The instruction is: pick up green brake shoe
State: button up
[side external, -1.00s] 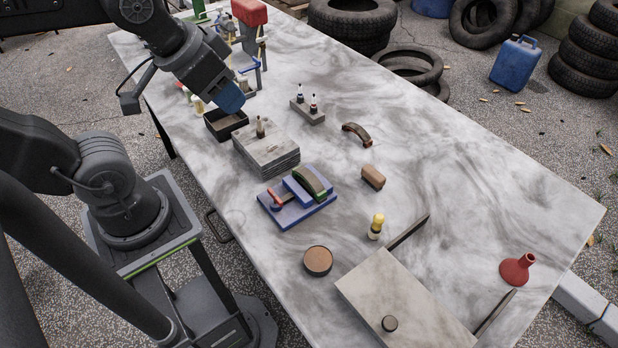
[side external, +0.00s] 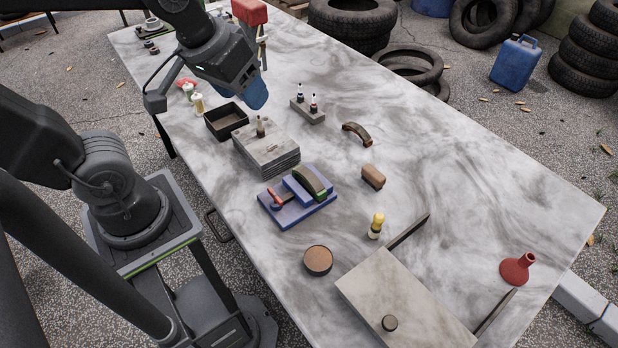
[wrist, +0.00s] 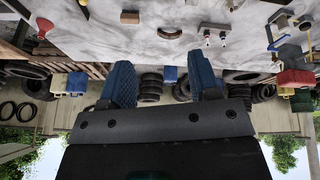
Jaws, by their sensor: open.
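The green brake shoe (side external: 313,184) is a curved piece with a dark brown lining and a green edge. It sits on the blue clamp fixture (side external: 290,213), which has a red-handled lever, near the middle of the table. My gripper (side external: 256,96) hangs above the far part of the table, up and left of the shoe and well apart from it. In the wrist view its two blue fingers (wrist: 165,85) stand wide apart with nothing between them. I cannot make out the green shoe in the wrist view.
A stack of grey plates (side external: 266,150) and a black open tray (side external: 226,122) stand between gripper and fixture. Another curved shoe (side external: 357,133), a brown block (side external: 373,177) and a bottle holder (side external: 308,114) stand to the right. The right of the table has free room.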

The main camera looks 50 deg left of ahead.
jog(key=w+d+f+n+g, duration=0.25)
jog(key=w+f+n, duration=0.25)
jog(key=w+n, duration=0.35)
jog(key=n+g+y, duration=0.1)
jog(key=n+g, duration=0.1)
jog(key=n, duration=0.4)
send_near(309, 174)
jog(key=shift+n, duration=0.25)
jog(key=f, duration=0.4)
jog(key=shift+w+d, duration=0.2)
jog(key=shift+d, duration=0.05)
jog(key=shift+s+a+f, duration=0.1)
jog(key=shift+a+f, duration=0.1)
jog(key=shift+f, duration=0.7)
jog(key=shift+s+a+f, duration=0.1)
jog(key=shift+a+f, duration=0.1)
jog(key=shift+f, duration=0.65)
jog(key=shift+a+f, duration=0.2)
jog(key=shift+f, duration=0.7)
grip_shut()
